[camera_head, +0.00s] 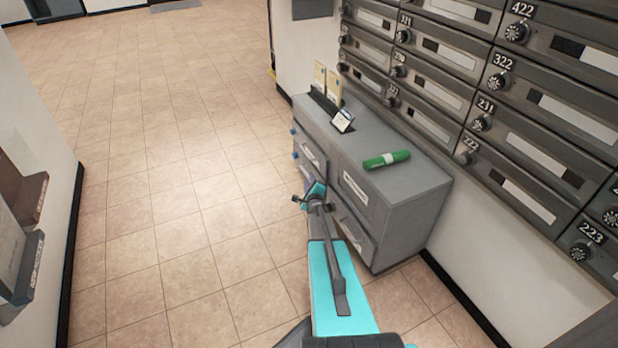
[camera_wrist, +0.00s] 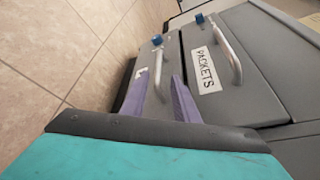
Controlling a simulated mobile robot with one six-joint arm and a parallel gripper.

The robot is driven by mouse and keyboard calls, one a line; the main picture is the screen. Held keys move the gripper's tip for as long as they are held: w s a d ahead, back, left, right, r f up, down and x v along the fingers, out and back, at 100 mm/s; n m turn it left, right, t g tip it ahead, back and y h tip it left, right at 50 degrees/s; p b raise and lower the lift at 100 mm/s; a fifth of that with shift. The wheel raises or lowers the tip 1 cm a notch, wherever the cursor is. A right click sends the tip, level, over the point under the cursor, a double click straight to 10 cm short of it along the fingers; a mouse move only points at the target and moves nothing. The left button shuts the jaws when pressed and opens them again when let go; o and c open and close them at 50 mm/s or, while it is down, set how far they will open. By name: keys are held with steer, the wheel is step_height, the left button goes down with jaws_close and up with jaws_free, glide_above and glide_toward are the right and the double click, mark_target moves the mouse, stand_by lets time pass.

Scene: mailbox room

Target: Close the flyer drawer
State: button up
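My gripper (camera_wrist: 160,80) reaches the left column of the grey cabinet in the head view (camera_head: 313,192). A lower drawer front (camera_wrist: 170,72) with a metal bar handle (camera_wrist: 158,72) is just beyond the fingertips. Its small white label is mostly hidden by a finger, so I cannot read it as the flyer drawer. How far this drawer stands out is unclear. The drawer above it, labelled PACKETS (camera_wrist: 208,70), has its own handle (camera_wrist: 228,52).
The grey cabinet's top (camera_head: 372,135) carries a green roll (camera_head: 387,159) and a card holder (camera_head: 342,121). Mailboxes (camera_head: 520,120) line the wall above. Another drawer (camera_head: 356,236) is low in the right column. Tiled floor (camera_head: 150,150) left of the cabinet is clear.

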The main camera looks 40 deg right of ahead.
steer(key=p+v, duration=0.2)
steer(key=v, duration=0.6)
stand_by(0.6)
